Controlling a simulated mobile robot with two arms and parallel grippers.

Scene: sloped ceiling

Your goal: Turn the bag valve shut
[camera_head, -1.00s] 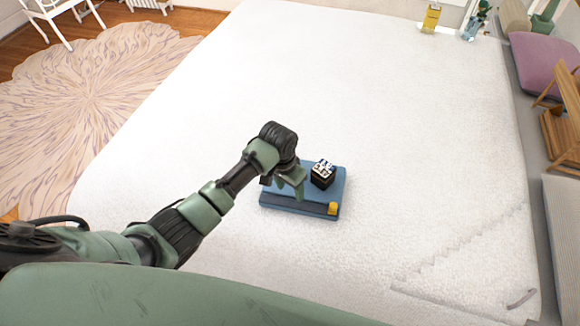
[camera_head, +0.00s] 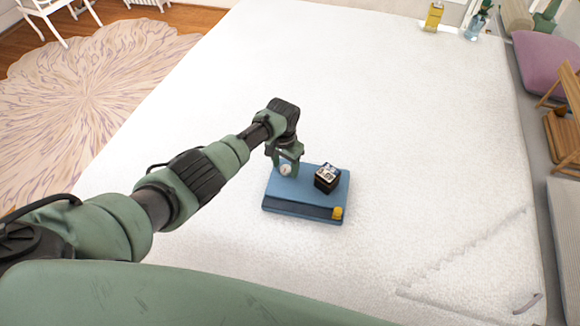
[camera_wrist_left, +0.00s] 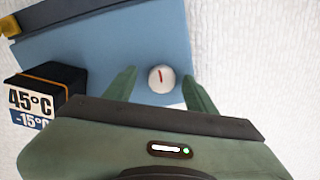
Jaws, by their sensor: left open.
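The blue bag (camera_head: 300,189) lies flat on the wide white surface, and it also fills the upper left of the left wrist view (camera_wrist_left: 110,45). A small white round knob with a red line (camera_wrist_left: 161,79), apparently the valve, sits by the bag's edge. The knob also shows in the head view (camera_head: 285,170). In the left wrist view the red line runs nearly up and down. My left gripper (camera_head: 287,161) is open, with one finger on each side of the knob and visible gaps between. My right gripper is not in view.
A black box (camera_head: 327,183) with a 45°C / -15°C label stands on the bag, right of my left gripper. A yellow piece (camera_head: 338,213) sits at the bag's near right corner. The white surface (camera_head: 330,90) around the bag is largely clear.

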